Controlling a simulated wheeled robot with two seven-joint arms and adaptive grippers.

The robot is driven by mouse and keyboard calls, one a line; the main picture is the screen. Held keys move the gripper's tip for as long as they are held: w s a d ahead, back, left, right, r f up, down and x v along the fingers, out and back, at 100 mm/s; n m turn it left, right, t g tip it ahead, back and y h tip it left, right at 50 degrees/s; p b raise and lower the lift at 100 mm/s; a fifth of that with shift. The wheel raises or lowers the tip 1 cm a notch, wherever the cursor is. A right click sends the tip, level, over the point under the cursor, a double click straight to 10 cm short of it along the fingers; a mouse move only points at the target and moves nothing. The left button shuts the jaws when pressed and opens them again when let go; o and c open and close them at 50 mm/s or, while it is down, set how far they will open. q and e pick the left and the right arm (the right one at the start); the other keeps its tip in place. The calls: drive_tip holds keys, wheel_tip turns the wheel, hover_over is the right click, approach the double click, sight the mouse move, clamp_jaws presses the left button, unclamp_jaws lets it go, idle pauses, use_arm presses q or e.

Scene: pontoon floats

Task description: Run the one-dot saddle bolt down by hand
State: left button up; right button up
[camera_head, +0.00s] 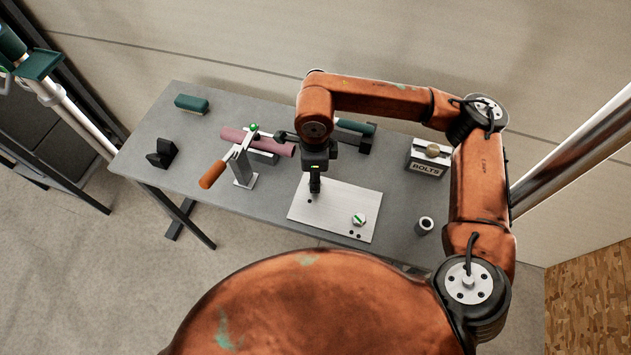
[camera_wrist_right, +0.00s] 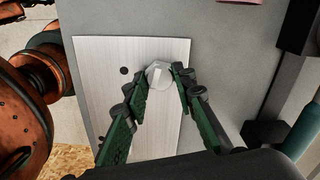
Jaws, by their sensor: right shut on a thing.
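A pale metal saddle plate (camera_head: 335,225) lies on the grey table; the right wrist view shows it too (camera_wrist_right: 146,50). A single dark dot (camera_head: 310,201) marks its left part and a pair of dots its front right. My right gripper (camera_head: 315,190) points down over the one-dot end. In the right wrist view its green fingers (camera_wrist_right: 157,86) are shut on a light hex bolt head (camera_wrist_right: 157,72) beside the single dot (camera_wrist_right: 124,70). The fingers hide this bolt in the head view. Another bolt with a green mark (camera_head: 358,219) stands near the two dots. My left gripper is not in view.
A toggle clamp with an orange handle (camera_head: 212,174) stands left of the plate, by a pink cylinder (camera_head: 260,140). A box labelled BOLTS (camera_head: 427,169) and a small dark cup (camera_head: 424,226) are to the right. A black block (camera_head: 161,154) and green brush-like block (camera_head: 191,104) lie left.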

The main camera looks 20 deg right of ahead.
drive_tip(key=m, duration=0.4)
drive_tip(key=m+p, duration=0.1)
drive_tip(key=m, duration=0.4)
drive_tip(key=shift+f, duration=0.1)
drive_tip(key=m+p, duration=0.1)
drive_tip(key=m, duration=0.3)
drive_tip(key=shift+m, duration=0.4)
drive_tip(key=m+p, duration=0.1)
drive_tip(key=m, duration=0.3)
drive_tip(key=m+p, duration=0.1)
drive_tip(key=m, duration=0.2)
drive_tip(key=shift+m, duration=0.3)
